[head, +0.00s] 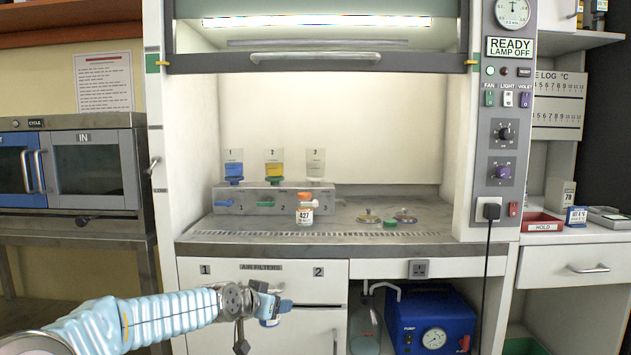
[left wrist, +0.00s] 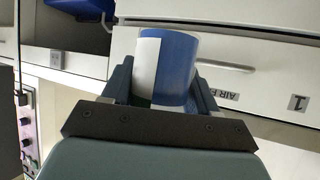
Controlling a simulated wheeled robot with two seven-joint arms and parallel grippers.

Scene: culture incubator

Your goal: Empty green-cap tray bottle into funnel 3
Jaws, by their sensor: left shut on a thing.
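My left gripper (head: 268,306) is in front of the cabinet, below the hood's work surface. It is shut on a bottle that shows blue with a white label (left wrist: 168,70) in the left wrist view. Its mouth and fill level cannot be made out. Funnel 3 (head: 315,166) stands at the right end of the grey rack (head: 243,195) and looks pale, without coloured liquid. Funnel 1 (head: 234,163) holds blue and funnel 2 (head: 274,163) holds yellow. A small green cap (head: 390,224) lies on the hood floor. My right gripper is out of view.
An orange-capped bottle labelled 427 (head: 305,210) stands before the rack's right part. Two small round lidded items (head: 368,216) (head: 405,216) lie to its right. The hood sash (head: 315,60) is raised and the opening is clear. A blue pump (head: 433,318) sits below.

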